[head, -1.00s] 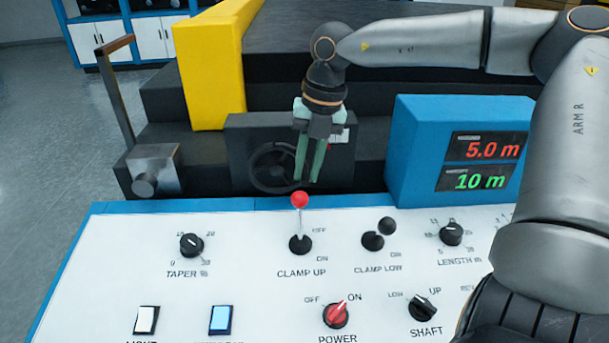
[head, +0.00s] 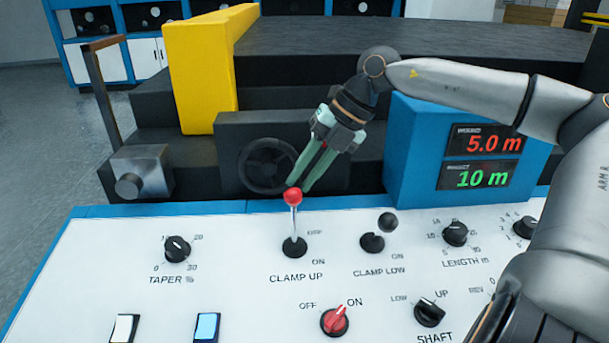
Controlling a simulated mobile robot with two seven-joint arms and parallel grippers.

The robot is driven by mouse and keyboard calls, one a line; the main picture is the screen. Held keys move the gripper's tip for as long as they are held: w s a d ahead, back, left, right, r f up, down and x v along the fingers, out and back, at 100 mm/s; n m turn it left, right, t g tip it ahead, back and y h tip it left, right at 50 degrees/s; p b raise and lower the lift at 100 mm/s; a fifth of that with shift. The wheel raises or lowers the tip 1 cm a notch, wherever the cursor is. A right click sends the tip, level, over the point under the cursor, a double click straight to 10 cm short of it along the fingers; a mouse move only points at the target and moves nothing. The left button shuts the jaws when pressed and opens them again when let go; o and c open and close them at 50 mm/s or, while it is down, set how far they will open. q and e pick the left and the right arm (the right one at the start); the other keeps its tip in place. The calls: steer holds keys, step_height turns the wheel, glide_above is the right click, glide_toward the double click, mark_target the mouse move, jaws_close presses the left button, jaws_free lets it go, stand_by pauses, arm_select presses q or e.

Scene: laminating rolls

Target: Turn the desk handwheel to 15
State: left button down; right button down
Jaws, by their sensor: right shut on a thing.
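The dark handwheel (head: 266,164) stands on the front of a dark block behind the white console. It has a round rim, and the details of its spokes are hard to make out. My right gripper (head: 299,185) reaches down from the upper right, its green fingers tilted. The TAPER % knob (head: 177,249) has marks from 0 to 30. I cannot read a number on the handwheel. My left gripper is not in view.
The CLAMP UP lever (head: 294,222) stands upright just in front of the fingertips. The CLAMP LOW lever (head: 375,240) is to its right. A blue display box (head: 415,140) reads 5.0 m and 10 m. A grey block with a crank (head: 150,172) is at left.

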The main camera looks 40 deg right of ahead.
steer(key=c, duration=0.8)
jaws_free()
steer(key=v, duration=1.2)
steer(key=shift+r+p, duration=0.25)
steer(key=shift+p, duration=0.15)
